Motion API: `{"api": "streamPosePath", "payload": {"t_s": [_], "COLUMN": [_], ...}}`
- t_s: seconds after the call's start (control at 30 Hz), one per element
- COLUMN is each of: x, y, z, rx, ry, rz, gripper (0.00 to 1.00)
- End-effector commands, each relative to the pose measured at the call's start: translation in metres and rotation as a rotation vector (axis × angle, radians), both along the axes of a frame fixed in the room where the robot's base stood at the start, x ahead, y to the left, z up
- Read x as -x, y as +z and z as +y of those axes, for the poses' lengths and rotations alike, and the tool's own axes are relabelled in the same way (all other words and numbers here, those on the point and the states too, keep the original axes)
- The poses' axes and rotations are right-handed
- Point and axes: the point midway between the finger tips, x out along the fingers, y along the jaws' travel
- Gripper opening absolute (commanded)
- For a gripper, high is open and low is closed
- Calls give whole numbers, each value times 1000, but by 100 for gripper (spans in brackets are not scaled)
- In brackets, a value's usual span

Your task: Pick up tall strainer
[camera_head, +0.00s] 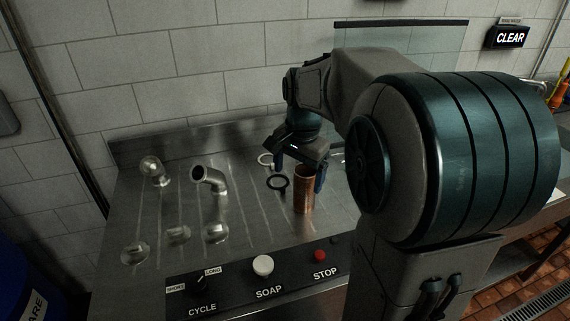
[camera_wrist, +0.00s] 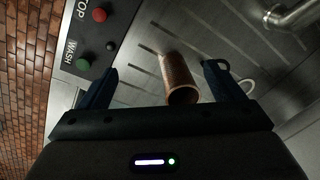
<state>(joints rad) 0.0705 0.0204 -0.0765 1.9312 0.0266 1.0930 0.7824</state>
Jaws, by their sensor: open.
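The tall strainer (camera_head: 304,190) is a copper-coloured cylinder standing upright on the steel counter. In the wrist view the strainer (camera_wrist: 179,78) lies between my two fingers, with clear space on both sides. My gripper (camera_head: 300,177) is above and around the strainer's upper part in the head view. It also shows in the wrist view (camera_wrist: 158,85), its blue fingers spread wide. It is open and holds nothing. Part of the strainer's top is hidden by my gripper in the head view.
Several metal pipe fittings, one a bent pipe (camera_head: 210,180), stand further left. A control panel (camera_head: 255,281) with knob and buttons runs along the counter's front. A glass pane (camera_head: 440,45) stands behind my arm.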

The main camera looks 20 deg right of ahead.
Motion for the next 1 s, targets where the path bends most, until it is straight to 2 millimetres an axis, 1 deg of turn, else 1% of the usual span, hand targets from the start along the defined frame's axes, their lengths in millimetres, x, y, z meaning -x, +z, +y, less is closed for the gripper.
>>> {"api": "streamPosePath", "payload": {"t_s": [0.03, 0.1, 0.2, 0.3, 0.37, 0.47, 0.57, 0.8, 0.9, 1.0], "x": [-20, -41, -66, -84, -90, -97, -98, -98, -98, -98], "y": [6, 7, 6, 4, 3, 0, -11, -58, -73, -82], "z": [-9, -20, -33, -43, -47, -51, -52, -53, -53, -53], "rx": [-7, -15, -21, -22, -22, -22, -22, -22, -21, -22], "ry": [-93, -217, -369, -482, -528, -574, -590, -589, -588, -587], "rz": [20, 43, 68, 84, 92, 99, 102, 104, 102, 100], "gripper": [87, 87, 87, 87, 87, 87, 87, 87, 87, 87]}}
